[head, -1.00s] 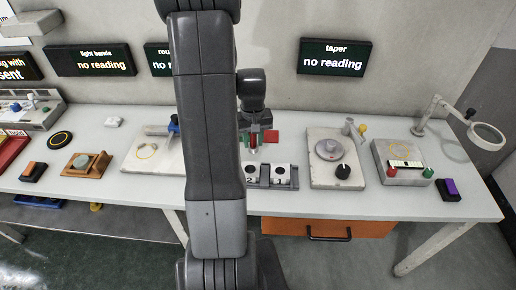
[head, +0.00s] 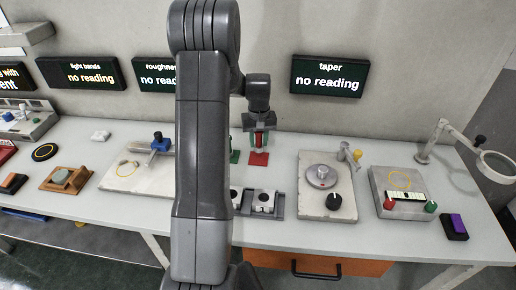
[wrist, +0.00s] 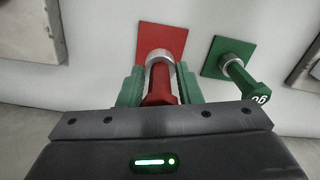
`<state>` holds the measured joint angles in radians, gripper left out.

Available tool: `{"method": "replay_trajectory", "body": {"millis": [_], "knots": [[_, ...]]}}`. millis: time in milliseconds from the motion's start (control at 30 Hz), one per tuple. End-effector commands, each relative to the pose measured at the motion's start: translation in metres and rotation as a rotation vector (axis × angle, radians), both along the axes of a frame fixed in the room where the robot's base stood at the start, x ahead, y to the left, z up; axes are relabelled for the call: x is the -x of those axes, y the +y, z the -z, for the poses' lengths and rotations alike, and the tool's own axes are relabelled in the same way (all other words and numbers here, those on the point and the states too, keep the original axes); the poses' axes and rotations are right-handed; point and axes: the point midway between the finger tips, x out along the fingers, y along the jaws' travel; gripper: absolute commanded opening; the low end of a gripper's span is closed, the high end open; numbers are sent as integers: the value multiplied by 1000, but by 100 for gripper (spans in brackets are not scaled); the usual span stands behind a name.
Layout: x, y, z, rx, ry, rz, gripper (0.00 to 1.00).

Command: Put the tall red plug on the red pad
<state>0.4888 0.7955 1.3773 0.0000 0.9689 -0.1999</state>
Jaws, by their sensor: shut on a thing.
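My gripper (head: 258,141) is shut on the tall red plug (wrist: 160,84), with a green finger on each side of it in the wrist view. The plug has a red body and a grey metal end. It looks upright in the head view (head: 259,138). The red pad (head: 258,159) is a flat square on the bench, directly below the plug. In the wrist view the plug's grey end overlaps the lower part of the red pad (wrist: 163,36). I cannot tell whether the end touches the pad.
A green plug (wrist: 240,77) stands on a green pad (wrist: 222,48) just right of my gripper in the wrist view. A grey holder (head: 277,206) with white blocks sits nearer the front edge. A pale plate with a round disc (head: 321,172) stands to the right.

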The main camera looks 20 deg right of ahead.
Motion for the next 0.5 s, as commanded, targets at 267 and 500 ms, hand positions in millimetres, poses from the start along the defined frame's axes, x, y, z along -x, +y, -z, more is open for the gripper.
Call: {"method": "replay_trajectory", "body": {"millis": [267, 500], "knots": [[0, 0, 32, -1, 3, 0, 3], [0, 0, 38, 1, -2, 0, 3]]}}
